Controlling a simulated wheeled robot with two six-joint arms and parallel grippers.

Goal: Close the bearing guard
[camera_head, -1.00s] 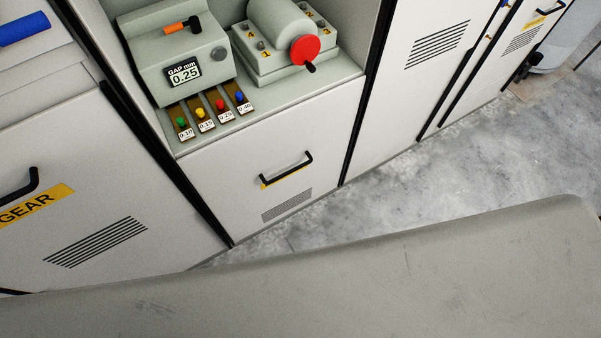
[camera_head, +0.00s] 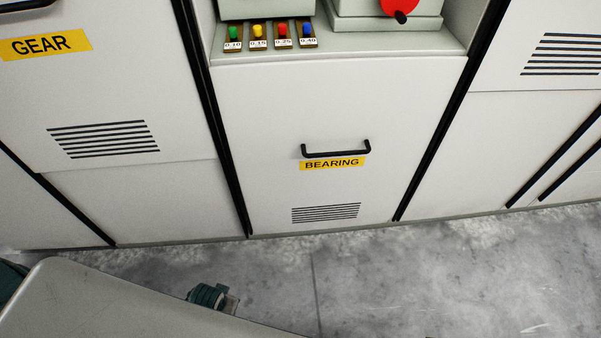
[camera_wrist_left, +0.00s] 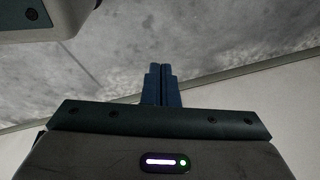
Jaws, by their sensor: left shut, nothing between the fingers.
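The bearing guard (camera_head: 270,130) is a pale panel with a black bar handle (camera_head: 336,152) and a yellow BEARING label (camera_head: 332,164). In the head view it stands between two black uprights and looks about flush; I cannot tell whether a small gap is left. My left gripper (camera_wrist_left: 161,84) is shut and empty in the left wrist view, over the floor and away from the handle. My right gripper is not in view.
Coloured gauges (camera_head: 282,33) stand on the ledge above the guard, beside a red hand wheel (camera_head: 400,6). The GEAR panel (camera_head: 105,100) is to the left. A pale strip (camera_wrist_left: 255,70) and panel cross the wrist view.

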